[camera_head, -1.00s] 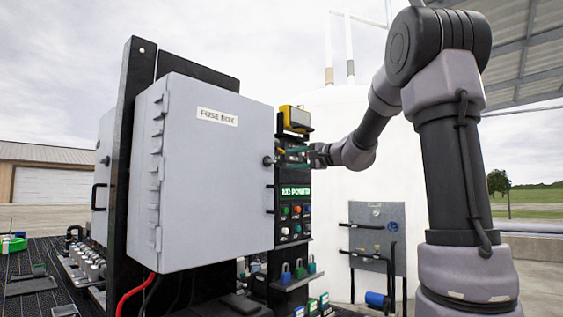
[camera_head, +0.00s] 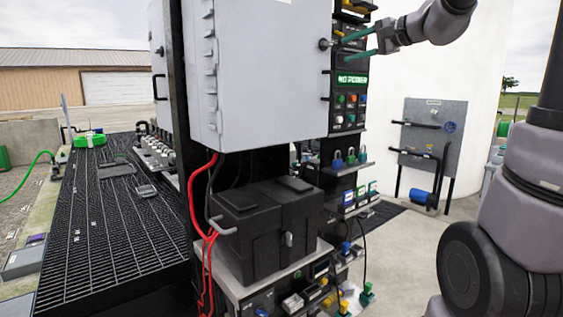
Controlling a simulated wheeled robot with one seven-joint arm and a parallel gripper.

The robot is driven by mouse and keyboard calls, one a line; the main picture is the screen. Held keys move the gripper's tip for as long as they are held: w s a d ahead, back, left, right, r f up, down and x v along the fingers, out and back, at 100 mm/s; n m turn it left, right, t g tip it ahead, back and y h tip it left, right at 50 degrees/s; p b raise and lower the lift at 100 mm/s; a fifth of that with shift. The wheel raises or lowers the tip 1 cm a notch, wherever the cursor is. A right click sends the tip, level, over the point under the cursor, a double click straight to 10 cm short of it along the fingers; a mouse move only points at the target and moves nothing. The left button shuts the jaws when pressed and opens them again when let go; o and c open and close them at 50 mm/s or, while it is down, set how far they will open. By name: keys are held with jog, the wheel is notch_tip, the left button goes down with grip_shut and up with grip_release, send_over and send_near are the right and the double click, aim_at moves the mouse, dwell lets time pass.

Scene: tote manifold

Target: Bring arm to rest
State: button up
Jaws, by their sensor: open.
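My gripper (camera_head: 368,42) shows at the upper right of the head view, at the end of my grey and black arm. Its two green fingers are spread apart with nothing between them. They point left toward the right edge of the grey fuse box (camera_head: 265,70), near its dark latch knob (camera_head: 323,44). Whether a fingertip touches the box cannot be told from this view.
Below the box a black battery-like case (camera_head: 265,225) with red cables stands on a shelf. A button panel (camera_head: 350,100) and small padlocks (camera_head: 350,157) are under my gripper. A white tank (camera_head: 455,75) and grey wall panel (camera_head: 430,140) stand behind. Black grating (camera_head: 100,230) lies left.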

jog(key=s+a+f+n+g+h, duration=0.25)
jog(key=s+f, duration=0.35)
jog(key=s, duration=0.5)
jog(key=s+d+f+n+g+h, duration=0.1)
jog(key=s+d+f+h, duration=0.1)
jog(key=s+f, duration=0.4)
jog(key=s+d+f+n+g+h, duration=0.1)
jog(key=s+d+f+h, duration=0.2)
jog(key=s+f, duration=0.3)
jog(key=shift+s+d+h, duration=0.25)
jog(key=shift+s+h, duration=0.2)
jog(key=shift+s, duration=0.6)
